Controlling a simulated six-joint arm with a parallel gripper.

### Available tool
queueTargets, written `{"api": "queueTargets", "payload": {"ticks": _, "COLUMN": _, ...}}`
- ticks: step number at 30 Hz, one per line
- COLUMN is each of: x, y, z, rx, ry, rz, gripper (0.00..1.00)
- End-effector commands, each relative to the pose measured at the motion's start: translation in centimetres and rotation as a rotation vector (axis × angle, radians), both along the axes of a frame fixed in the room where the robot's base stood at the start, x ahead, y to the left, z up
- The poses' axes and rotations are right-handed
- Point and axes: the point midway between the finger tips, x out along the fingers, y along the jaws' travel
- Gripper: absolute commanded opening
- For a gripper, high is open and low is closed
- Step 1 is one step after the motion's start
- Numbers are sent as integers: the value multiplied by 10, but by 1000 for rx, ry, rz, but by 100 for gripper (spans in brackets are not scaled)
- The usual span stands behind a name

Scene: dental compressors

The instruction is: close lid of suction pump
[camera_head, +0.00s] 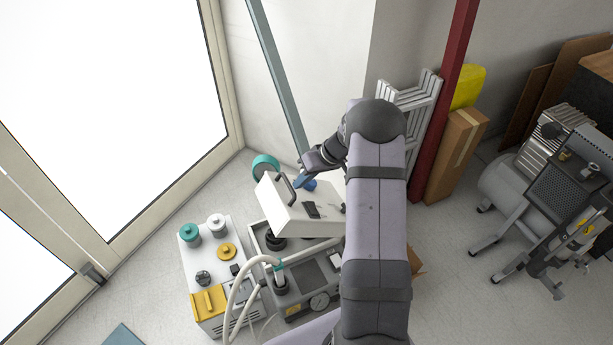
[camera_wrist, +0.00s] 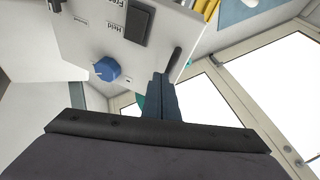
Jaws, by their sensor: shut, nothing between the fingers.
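The suction pump's white lid (camera_head: 298,213) stands raised and tilted over its grey base (camera_head: 300,290). The lid has a black handle (camera_head: 285,186) at its far left edge and a black switch. In the wrist view the lid (camera_wrist: 75,40) shows a blue knob (camera_wrist: 107,69), the switch (camera_wrist: 140,22) and the handle (camera_wrist: 175,60). My gripper (camera_head: 299,183) is at the lid's far edge, right of the handle. Its shut, empty fingers (camera_wrist: 161,76) appear close to the handle in the wrist view; I cannot tell whether they touch it. My arm hides the pump's right side.
A white unit (camera_head: 208,268) with teal and yellow caps stands left of the pump. A pale hose (camera_head: 236,295) loops between them. A silver frame and a cardboard box (camera_head: 455,150) stand behind my arm. A compressor (camera_head: 530,190) is at right. Floor is clear between box and compressor.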

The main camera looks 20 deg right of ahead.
Motion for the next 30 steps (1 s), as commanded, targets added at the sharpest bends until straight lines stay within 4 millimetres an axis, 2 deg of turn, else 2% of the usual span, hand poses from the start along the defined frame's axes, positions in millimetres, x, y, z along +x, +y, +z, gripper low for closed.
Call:
{"api": "queueTargets", "payload": {"ticks": 11, "x": 0, "y": 1, "z": -1, "rx": -2, "ry": 1, "rz": 0, "gripper": 0}}
{"api": "queueTargets", "payload": {"ticks": 17, "x": 0, "y": 14, "z": -7, "rx": -38, "ry": 0, "rz": 3, "gripper": 0}}
{"api": "queueTargets", "payload": {"ticks": 23, "x": -1, "y": 43, "z": -22, "rx": -131, "ry": 0, "rz": 8, "gripper": 0}}
{"api": "queueTargets", "payload": {"ticks": 30, "x": -1, "y": 86, "z": -58, "rx": -265, "ry": -1, "rz": 5, "gripper": 0}}
